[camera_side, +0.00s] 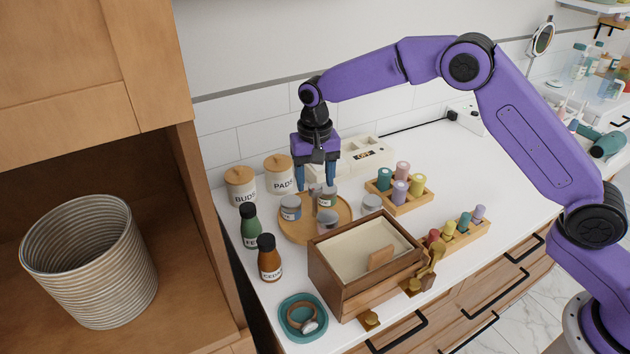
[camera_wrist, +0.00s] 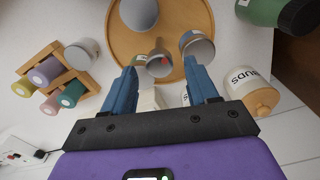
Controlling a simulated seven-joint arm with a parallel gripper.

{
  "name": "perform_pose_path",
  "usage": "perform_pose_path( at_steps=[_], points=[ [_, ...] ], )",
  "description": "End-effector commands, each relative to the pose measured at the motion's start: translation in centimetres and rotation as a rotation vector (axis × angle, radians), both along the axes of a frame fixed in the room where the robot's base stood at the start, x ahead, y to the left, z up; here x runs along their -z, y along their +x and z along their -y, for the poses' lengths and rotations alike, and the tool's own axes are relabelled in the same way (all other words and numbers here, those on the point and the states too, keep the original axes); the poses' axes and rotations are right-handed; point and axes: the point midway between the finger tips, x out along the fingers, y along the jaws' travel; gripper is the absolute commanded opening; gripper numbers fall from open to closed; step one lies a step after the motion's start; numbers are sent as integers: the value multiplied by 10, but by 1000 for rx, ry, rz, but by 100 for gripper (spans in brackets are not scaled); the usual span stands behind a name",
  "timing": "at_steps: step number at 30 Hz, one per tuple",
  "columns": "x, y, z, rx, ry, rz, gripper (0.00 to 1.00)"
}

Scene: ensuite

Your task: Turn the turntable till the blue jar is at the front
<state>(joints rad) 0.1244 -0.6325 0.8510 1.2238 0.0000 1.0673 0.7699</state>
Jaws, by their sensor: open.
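The turntable (camera_side: 288,231) is a round, low-rimmed wooden tray holding several small grey-lidded jars; its rim also shows in the wrist view (camera_wrist: 118,42). One jar with a blue band (camera_side: 290,208), taken as the blue jar, stands at its left side; it also shows in the wrist view (camera_wrist: 197,46). My gripper (camera_side: 315,182) is open and points down over the back of the turntable.
Lidded BUDS (camera_side: 241,186) and PADS (camera_side: 279,175) canisters stand behind left. Green (camera_side: 249,226) and brown (camera_side: 269,258) bottles are left. An open wooden box (camera_side: 340,290) stands in front, a loose grey jar (camera_side: 370,203) right, then a rack of coloured rolls (camera_side: 405,203).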

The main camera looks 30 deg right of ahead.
Motion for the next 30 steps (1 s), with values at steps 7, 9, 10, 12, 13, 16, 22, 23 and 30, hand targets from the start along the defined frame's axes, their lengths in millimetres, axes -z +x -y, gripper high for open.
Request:
perform_pose_path(
  at_steps=[7, 9, 10, 12, 13, 16, 22, 23, 30],
  points=[
    [13, 0, 0, 0, 0, 0, 58],
    [13, 0, 0, 0, 1, 1, 58],
    [13, 0, 0, 0, 1, 1, 58],
    [13, 0, 0, 0, 1, 1, 58],
    [13, 0, 0, 0, 1, 1, 58],
    [13, 0, 0, 0, 0, 0, 36],
    [13, 0, 0, 0, 0, 0, 0],
    [13, 0, 0, 0, 0, 0, 0],
    [12, 0, 0, -18, 0, 0, 0]
  ],
)
